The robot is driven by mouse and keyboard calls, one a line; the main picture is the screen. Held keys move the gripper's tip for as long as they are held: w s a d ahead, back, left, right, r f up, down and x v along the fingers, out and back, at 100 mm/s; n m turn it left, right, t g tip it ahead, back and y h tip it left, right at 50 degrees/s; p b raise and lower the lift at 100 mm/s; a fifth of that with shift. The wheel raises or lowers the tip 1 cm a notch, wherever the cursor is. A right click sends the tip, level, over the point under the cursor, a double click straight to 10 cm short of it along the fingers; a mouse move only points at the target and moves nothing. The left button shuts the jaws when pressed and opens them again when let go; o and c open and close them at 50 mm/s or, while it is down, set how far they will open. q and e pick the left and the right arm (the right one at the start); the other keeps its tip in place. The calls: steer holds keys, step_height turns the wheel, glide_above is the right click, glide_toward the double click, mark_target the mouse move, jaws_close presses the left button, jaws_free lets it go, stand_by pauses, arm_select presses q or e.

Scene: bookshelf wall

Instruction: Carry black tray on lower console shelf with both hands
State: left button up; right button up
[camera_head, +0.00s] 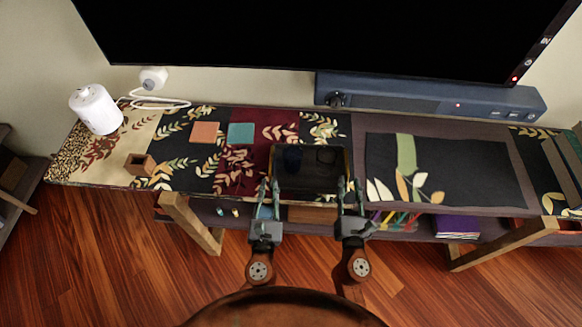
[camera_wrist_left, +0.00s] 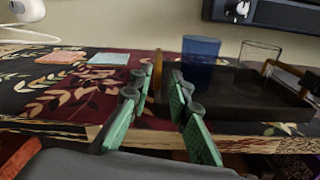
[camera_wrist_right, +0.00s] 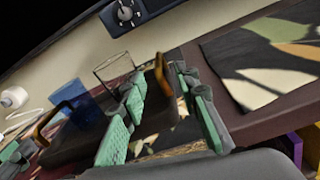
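The black tray (camera_head: 308,184) lies on the console's upper surface and carries a blue cup (camera_wrist_left: 200,50) and a clear glass (camera_wrist_left: 258,58). Wooden handles stand at its two ends. My left gripper (camera_head: 269,184) is open at the tray's left handle (camera_wrist_left: 157,75), which shows between its fingertips. My right gripper (camera_head: 349,184) is open at the right handle (camera_wrist_right: 162,75), which also shows between its fingertips. I cannot tell whether any finger touches a handle. The lower console shelf (camera_head: 262,212) is partly hidden by the upper surface and my grippers.
Coloured pencils (camera_head: 397,220) and purple books (camera_head: 457,226) lie on the lower shelf. A soundbar (camera_head: 430,97) stands behind the tray under the television (camera_head: 300,35). Orange (camera_head: 205,132) and teal (camera_head: 241,133) coasters and a small wooden box (camera_head: 140,164) are to the left. A dark mat is to the right.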

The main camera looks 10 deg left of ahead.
mark_target(271, 156)
arm_select(q)
steer(key=shift+a, duration=0.1)
arm_select(e)
steer(key=shift+w+a, duration=0.1)
